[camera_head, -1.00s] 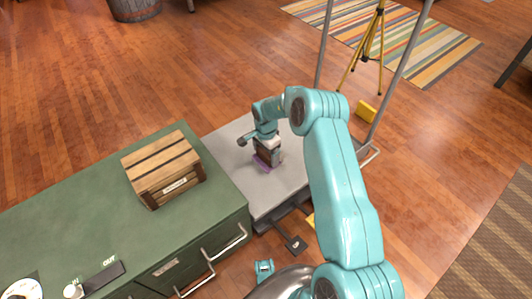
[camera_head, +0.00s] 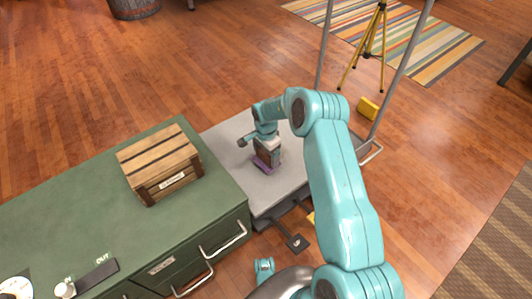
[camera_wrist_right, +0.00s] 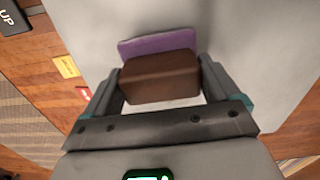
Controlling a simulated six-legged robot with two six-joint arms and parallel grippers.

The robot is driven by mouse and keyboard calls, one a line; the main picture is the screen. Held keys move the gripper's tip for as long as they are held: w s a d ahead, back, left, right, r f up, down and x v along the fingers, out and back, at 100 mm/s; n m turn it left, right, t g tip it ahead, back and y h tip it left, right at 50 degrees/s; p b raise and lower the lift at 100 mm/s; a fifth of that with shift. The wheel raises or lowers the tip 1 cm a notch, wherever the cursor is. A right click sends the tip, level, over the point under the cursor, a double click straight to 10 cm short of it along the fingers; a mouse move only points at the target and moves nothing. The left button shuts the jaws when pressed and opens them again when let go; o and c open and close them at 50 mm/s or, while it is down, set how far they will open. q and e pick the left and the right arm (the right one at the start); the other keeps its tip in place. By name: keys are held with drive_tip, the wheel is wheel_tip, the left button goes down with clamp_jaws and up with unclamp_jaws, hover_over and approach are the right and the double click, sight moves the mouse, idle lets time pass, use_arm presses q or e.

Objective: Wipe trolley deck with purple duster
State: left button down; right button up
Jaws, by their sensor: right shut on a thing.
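The purple duster has a brown block-like handle (camera_wrist_right: 160,78) and a purple pad (camera_wrist_right: 157,43). In the head view its purple pad (camera_head: 264,167) is down on the grey trolley deck (camera_head: 226,133), near the middle of the part that shows. Whether the pad presses on the deck is too small to tell. My right gripper (camera_head: 267,150) is above the pad and shut on the brown handle. In the right wrist view its two fingers (camera_wrist_right: 161,84) hold the handle from both sides. My right arm hides the deck's right part. My left gripper is not in view.
A green cabinet (camera_head: 90,202) with a wooden crate (camera_head: 160,163) on it stands left of the deck. The trolley's upright handle frame (camera_head: 400,70) rises at the far right. A black pedal (camera_head: 297,243) sticks out at the near side. A yellow tripod (camera_head: 368,45) stands behind.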

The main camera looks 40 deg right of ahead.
drive_tip(key=shift+f+b, duration=0.4)
drive_tip(key=shift+f, duration=0.55)
